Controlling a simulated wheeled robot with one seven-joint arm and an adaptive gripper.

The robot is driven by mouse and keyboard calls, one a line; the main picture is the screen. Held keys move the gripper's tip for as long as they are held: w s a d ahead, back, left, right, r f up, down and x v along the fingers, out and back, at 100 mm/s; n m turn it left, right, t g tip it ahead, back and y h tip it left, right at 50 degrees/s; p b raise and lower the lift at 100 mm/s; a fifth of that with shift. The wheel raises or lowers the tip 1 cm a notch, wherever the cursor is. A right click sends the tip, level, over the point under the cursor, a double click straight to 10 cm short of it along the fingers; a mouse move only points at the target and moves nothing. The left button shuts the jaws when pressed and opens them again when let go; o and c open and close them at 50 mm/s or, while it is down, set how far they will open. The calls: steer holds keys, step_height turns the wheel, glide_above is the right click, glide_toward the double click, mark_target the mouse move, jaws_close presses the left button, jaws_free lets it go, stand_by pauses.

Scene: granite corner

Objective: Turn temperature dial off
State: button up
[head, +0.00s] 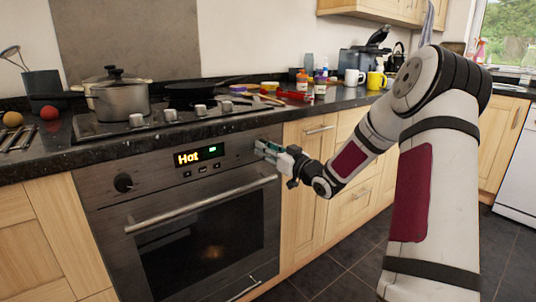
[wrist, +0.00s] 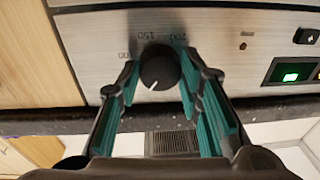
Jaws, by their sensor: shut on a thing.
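The temperature dial (wrist: 159,67) is a round black knob on the oven's steel front panel. In the wrist view its white mark points to the lower left, and the printed numbers 100, 150 and 200 show around it. My gripper (wrist: 160,75) is shut on the dial, with one teal-padded finger on each side. In the head view my gripper (head: 268,150) is at the right end of the oven panel and hides this dial. The oven display (head: 187,157) reads "Hot".
A second black knob (head: 123,183) is at the panel's left end. The oven door handle (head: 200,202) runs below the panel. The black worktop (head: 60,150) edge juts out above, with a steel pot (head: 121,101) on the hob. The floor in front is clear.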

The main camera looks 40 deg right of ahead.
steer(key=n+b, duration=0.2)
steer(key=n, duration=0.2)
steer(key=shift+f+y, duration=0.15)
steer(key=shift+y, duration=0.15)
steer(key=shift+n+g+b, duration=0.4)
steer(key=shift+n+b, duration=0.95)
steer(key=shift+n, duration=0.35)
steer(key=o, duration=1.2)
steer(key=shift+c, duration=0.2)
steer(key=s+d, duration=0.1)
steer(key=s, duration=1.1)
steer(key=shift+d, duration=0.35)
steer(key=shift+w, duration=0.1)
